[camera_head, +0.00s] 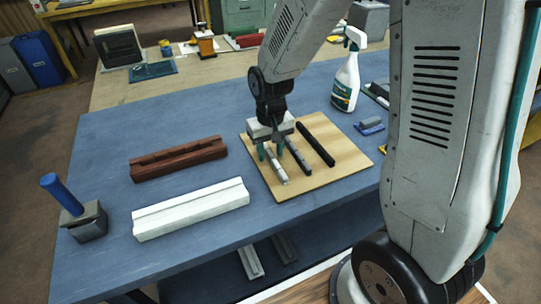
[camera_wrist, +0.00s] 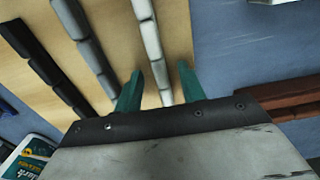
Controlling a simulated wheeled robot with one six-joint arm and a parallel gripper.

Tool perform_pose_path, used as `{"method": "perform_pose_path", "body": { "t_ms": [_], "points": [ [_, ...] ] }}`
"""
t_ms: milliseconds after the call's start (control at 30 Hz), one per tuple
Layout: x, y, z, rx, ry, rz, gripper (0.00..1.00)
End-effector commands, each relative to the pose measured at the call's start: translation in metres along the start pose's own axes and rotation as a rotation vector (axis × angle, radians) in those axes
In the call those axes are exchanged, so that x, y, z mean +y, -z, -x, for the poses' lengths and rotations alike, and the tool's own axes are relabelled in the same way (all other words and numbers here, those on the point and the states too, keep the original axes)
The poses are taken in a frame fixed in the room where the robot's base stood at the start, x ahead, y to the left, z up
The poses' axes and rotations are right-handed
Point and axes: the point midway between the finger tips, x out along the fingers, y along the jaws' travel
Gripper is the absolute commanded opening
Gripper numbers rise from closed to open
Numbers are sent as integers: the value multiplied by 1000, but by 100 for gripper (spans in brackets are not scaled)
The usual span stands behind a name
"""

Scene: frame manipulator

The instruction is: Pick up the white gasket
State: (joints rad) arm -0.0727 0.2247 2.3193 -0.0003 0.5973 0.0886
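The white gasket (camera_head: 278,172) is a thin light strip on the left side of a wooden board (camera_head: 349,157). It also shows in the wrist view (camera_wrist: 151,42), running between my gripper's teal fingers. My gripper (camera_head: 271,150) is open, pointing down over the board, with one finger on each side of the white gasket. In the wrist view my gripper (camera_wrist: 159,90) shows a gap between each finger and the strip. Whether the fingertips reach the board is unclear. A grey gasket (camera_head: 298,156) lies beside it, and a black gasket (camera_head: 317,143) lies farther right.
A red-brown frame profile (camera_head: 180,159) and a white frame profile (camera_head: 190,209) lie left of the board on the blue table (camera_head: 110,160). A blue-handled tool (camera_head: 75,208) stands at the left edge. A spray bottle (camera_head: 346,80) and small blue block (camera_head: 371,125) stand right.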

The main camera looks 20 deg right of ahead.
Motion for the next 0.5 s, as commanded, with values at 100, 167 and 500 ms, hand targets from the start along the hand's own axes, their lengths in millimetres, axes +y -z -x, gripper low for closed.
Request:
{"method": "perform_pose_path", "body": {
  "t_ms": [100, 167, 500],
  "points": [
    [0, 0, 0, 0, 0, 0, 34],
    [0, 0, 0, 0, 0, 0, 18],
    [0, 0, 1, 0, 0, 0, 0]
  ]
}}
